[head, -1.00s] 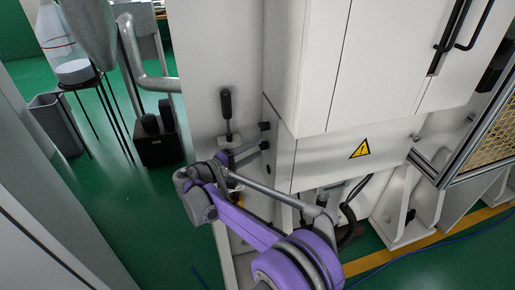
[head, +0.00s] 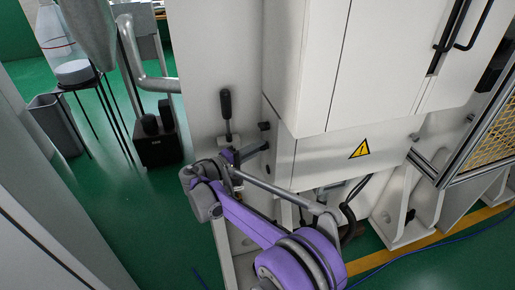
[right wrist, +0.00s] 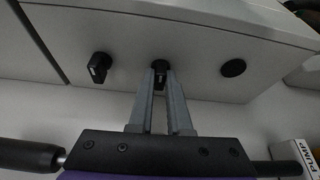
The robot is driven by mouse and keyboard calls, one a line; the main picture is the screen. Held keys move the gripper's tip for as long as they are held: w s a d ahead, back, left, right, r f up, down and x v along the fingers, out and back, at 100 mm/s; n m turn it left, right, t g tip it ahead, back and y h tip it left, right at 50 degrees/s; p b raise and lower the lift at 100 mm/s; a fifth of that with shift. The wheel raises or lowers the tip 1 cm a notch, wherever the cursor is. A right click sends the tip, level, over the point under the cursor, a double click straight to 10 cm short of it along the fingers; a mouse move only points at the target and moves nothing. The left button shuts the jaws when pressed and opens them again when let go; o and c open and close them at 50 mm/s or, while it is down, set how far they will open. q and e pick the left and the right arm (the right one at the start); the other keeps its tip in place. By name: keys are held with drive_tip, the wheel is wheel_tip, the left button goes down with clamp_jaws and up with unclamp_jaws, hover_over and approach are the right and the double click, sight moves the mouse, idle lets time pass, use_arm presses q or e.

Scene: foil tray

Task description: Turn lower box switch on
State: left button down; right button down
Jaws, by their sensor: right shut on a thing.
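The lower box (head: 312,165) is the white box with a yellow warning sign, under the larger white cabinet. Black knob switches sit on its left side face. In the right wrist view, that face shows a black switch (right wrist: 160,69) in the middle, another black knob (right wrist: 98,67) to its left and a flat round black part (right wrist: 233,68) to its right. My right gripper (right wrist: 160,76) is shut on the middle switch, its fingertips partly hiding it. In the head view my right gripper (head: 262,148) is at the box's side face, the held switch mostly hidden. My left gripper is not in view.
A black lever (head: 226,105) stands upright on the pale panel left of the box. A dark knob (head: 264,126) sits just above my gripper. A stool (head: 75,83), a grey bin (head: 55,120) and a black box (head: 157,145) stand at left on the green floor.

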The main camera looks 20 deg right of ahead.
drive_tip(key=shift+m, duration=0.3)
drive_tip(key=c, duration=0.9)
unclamp_jaws()
drive_tip(key=shift+o, duration=0.2)
drive_tip(key=shift+a, duration=0.1)
drive_tip(key=v, duration=1)
drive_tip(key=shift+s+a+f, duration=0.15)
drive_tip(key=shift+s+a, duration=0.05)
drive_tip(key=shift+a, duration=0.05)
